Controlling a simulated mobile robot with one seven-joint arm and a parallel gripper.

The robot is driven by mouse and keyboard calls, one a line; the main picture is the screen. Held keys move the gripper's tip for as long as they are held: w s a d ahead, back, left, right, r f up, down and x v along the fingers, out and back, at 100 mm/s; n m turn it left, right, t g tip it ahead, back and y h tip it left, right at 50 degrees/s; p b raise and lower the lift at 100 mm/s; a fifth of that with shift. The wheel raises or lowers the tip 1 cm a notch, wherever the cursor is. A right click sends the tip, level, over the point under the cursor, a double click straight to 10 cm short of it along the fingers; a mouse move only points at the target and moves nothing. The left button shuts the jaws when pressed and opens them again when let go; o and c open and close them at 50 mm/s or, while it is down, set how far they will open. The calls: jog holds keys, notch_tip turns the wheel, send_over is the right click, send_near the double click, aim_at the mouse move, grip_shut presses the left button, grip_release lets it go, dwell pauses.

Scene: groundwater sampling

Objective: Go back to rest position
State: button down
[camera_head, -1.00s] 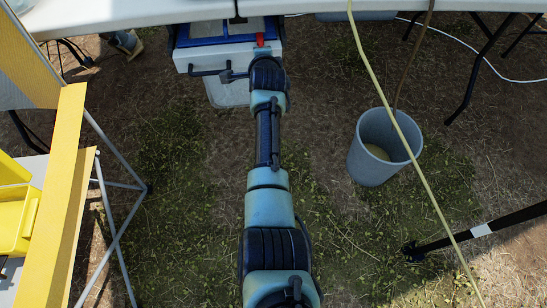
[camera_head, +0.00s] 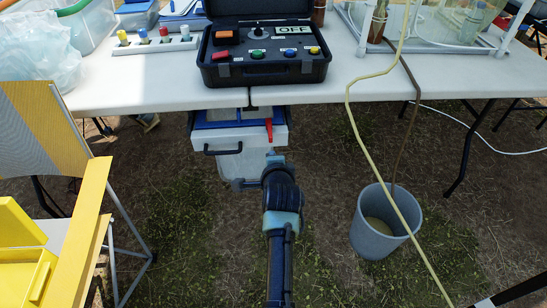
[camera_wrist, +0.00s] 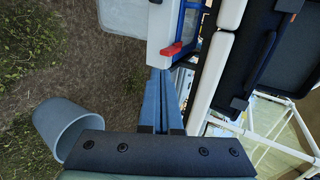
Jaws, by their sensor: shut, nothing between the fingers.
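My gripper is shut and empty. In the wrist view its two blue-grey fingers (camera_wrist: 168,95) lie together, pointing toward the drawer unit under the table. I cannot tell from these views whether my fingers touch anything.
The white table (camera_head: 150,90) carries a black control case (camera_head: 262,52) with an OFF display and coloured buttons. A grey bucket (camera_head: 375,240) with a hose stands on the ground to the right.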

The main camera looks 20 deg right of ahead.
jog(key=shift+p+v, duration=0.55)
jog(key=shift+v, duration=1.25)
